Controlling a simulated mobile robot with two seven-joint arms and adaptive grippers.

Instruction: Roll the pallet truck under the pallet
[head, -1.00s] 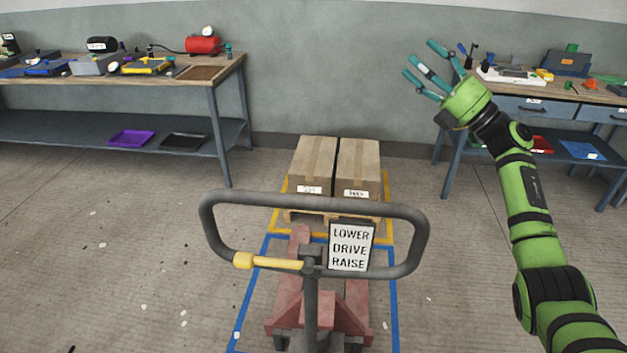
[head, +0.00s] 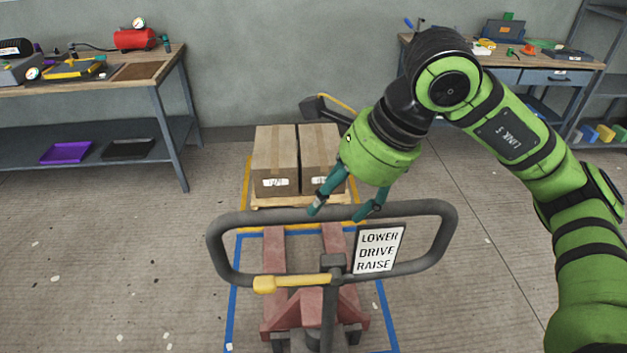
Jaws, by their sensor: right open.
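The red pallet truck (head: 302,300) stands in front of me inside a blue floor outline. Its dark loop handle (head: 447,235) carries a yellow lever (head: 292,282) and a sign (head: 379,250) reading LOWER, DRIVE, RAISE. The truck's two forks point at the wooden pallet (head: 298,200), which bears two cardboard boxes (head: 276,155) inside a yellow outline. The fork tips lie close to the pallet's near side; the handle partly hides the gap. My right gripper (head: 342,210) is open and empty, pointing down at the handle's top bar. Whether it touches the bar is unclear. My left gripper is out of view.
A workbench (head: 168,85) with tools and a red tank (head: 134,39) stands at the back left. Another bench (head: 540,77) is at the back right, beside a shelf with coloured bins (head: 604,133). The floor to the left of the truck is clear.

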